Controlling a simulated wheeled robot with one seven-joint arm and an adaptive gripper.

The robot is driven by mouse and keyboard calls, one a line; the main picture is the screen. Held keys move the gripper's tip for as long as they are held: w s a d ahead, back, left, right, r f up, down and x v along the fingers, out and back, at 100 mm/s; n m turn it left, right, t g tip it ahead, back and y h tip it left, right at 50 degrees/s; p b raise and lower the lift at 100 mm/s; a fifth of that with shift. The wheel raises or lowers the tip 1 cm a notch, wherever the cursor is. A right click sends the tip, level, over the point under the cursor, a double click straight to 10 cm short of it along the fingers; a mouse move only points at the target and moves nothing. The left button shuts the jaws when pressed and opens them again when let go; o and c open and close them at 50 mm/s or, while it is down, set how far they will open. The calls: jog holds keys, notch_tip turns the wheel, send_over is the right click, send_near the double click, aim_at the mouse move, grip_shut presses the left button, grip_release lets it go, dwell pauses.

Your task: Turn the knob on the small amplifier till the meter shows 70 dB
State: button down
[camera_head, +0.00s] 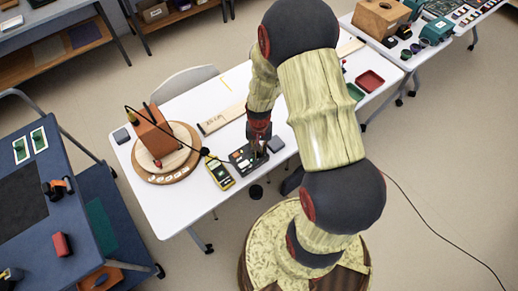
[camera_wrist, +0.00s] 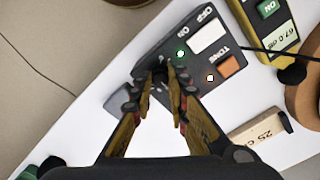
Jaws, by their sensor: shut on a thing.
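The small dark amplifier (camera_head: 239,160) lies on the white table; in the wrist view its body (camera_wrist: 212,62) has a white button, an orange button and two small lit lamps. My gripper (camera_wrist: 163,80) is shut on the dark knob (camera_wrist: 159,74) at the amplifier's edge; the fingers hide much of the knob. In the head view my gripper (camera_head: 258,151) reaches down over the amplifier's right part. The yellow meter (camera_head: 219,172) lies left of the amplifier.
A brown speaker box (camera_head: 152,131) stands on a round wooden turntable (camera_head: 183,160) at the table's left. A black cable and a dark microphone tip (camera_wrist: 292,74) are near the meter. A wooden bar marked 25 cm (camera_wrist: 256,127) and a grey block (camera_head: 276,145) lie near the amplifier.

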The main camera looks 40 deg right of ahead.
jog(key=shift+m, duration=1)
jog(key=c, duration=1.7)
grip_release()
jog(key=shift+r, duration=0.1)
notch_tip(320, 180, up, 12)
jog(key=shift+f, duration=0.1)
